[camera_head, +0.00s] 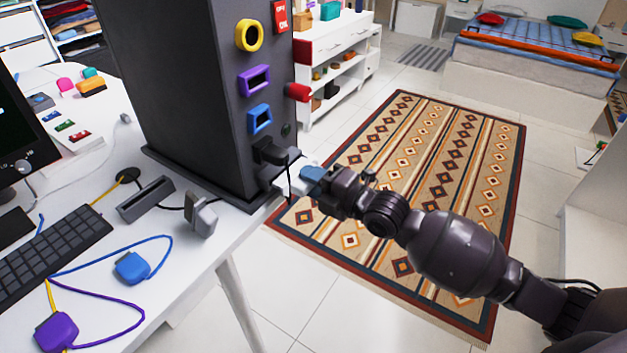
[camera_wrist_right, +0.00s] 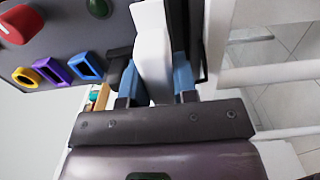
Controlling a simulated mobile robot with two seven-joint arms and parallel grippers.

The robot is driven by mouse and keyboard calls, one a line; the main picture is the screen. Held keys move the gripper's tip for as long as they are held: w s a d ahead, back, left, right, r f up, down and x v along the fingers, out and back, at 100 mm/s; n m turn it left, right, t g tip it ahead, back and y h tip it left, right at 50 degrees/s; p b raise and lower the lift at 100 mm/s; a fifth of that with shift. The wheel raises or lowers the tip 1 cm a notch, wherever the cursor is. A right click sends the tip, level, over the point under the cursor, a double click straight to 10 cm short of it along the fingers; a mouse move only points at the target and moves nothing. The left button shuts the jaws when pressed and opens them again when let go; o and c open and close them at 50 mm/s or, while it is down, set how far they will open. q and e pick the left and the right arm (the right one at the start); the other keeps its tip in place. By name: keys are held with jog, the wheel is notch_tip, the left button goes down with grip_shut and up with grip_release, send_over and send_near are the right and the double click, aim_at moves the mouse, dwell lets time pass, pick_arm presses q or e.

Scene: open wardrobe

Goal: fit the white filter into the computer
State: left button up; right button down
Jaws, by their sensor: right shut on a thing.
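The computer (camera_head: 172,95) is a tall dark tower on the white desk, with yellow, purple and blue framed ports on its front. It also shows in the right wrist view (camera_wrist_right: 62,38). My right gripper (camera_head: 308,176) is at the lower front of the tower. In the right wrist view its blue fingertips (camera_wrist_right: 158,84) are shut on the white filter (camera_wrist_right: 153,45), which extends from between them toward the tower. In the head view the filter (camera_head: 280,174) is partly hidden; I cannot tell whether it is seated. My left gripper is not in view.
A grey adapter (camera_head: 201,216), keyboard (camera_head: 48,250), blue plug (camera_head: 132,267) and purple plug (camera_head: 57,332) lie on the desk (camera_head: 190,270). A patterned rug (camera_head: 420,170) covers the floor beyond.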

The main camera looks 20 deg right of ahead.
jog(key=shift+w+a, duration=0.15)
jog(key=shift+w+a, duration=0.15)
jog(key=shift+w, duration=0.05)
jog(key=shift+w+a, duration=0.3)
jog(key=shift+w, duration=0.1)
jog(key=shift+w+a, duration=0.15)
jog(key=shift+w, duration=0.05)
jog(key=shift+w+a, duration=0.1)
jog(key=c, duration=0.8)
grip_release()
jog(key=v, duration=1)
jog(key=shift+s+d, duration=0.25)
